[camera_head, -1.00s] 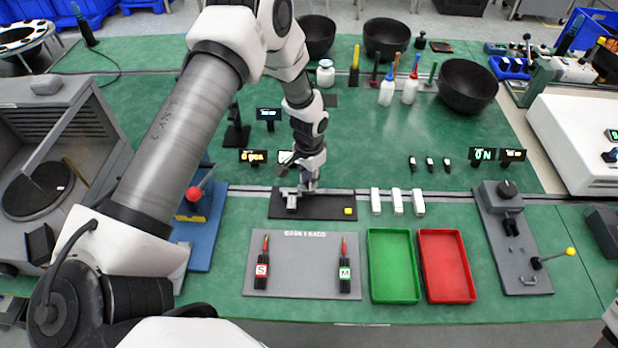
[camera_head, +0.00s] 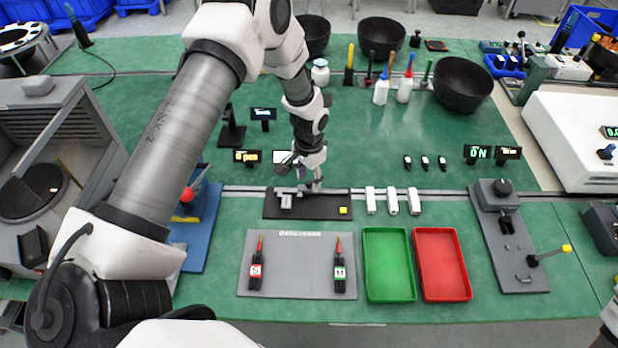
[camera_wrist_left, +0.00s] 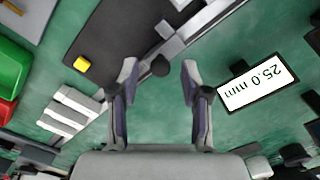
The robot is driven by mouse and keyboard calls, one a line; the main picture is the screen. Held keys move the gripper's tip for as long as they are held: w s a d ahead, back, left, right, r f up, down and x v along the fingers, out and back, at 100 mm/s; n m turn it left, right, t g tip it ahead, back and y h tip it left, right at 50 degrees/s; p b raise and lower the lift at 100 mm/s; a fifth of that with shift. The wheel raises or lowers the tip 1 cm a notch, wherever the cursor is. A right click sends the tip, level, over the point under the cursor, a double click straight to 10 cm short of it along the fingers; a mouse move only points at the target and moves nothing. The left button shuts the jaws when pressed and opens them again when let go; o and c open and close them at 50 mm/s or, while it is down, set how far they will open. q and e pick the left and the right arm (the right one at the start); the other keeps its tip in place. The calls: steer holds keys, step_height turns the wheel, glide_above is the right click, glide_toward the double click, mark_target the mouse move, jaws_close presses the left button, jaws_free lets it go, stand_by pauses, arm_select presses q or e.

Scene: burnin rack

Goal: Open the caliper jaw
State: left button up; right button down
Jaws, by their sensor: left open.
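The grey caliper (camera_head: 286,201) lies on a black mat (camera_head: 310,212) at the middle of the bench, its beam running left to right. In the left wrist view the caliper beam (camera_wrist_left: 193,30) crosses the top, beside the black mat (camera_wrist_left: 98,42). A white readout (camera_wrist_left: 258,83) there reads 25.0 mm. My left gripper (camera_head: 311,184) is over the caliper's right part. In the left wrist view my left gripper (camera_wrist_left: 160,75) is open, with a dark round knob (camera_wrist_left: 160,66) showing between its fingertips. I see no contact.
A yellow block (camera_head: 343,210) lies on the mat's right end, and three white blocks (camera_head: 392,201) stand right of it. A green tray (camera_head: 389,266) and a red tray (camera_head: 443,265) lie in front. Small displays (camera_head: 246,156) stand behind left.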

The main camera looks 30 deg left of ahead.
mark_target(309, 182)
arm_select(q)
step_height(309, 182, up, 12)
steer(key=shift+f, duration=0.25)
stand_by(0.3)
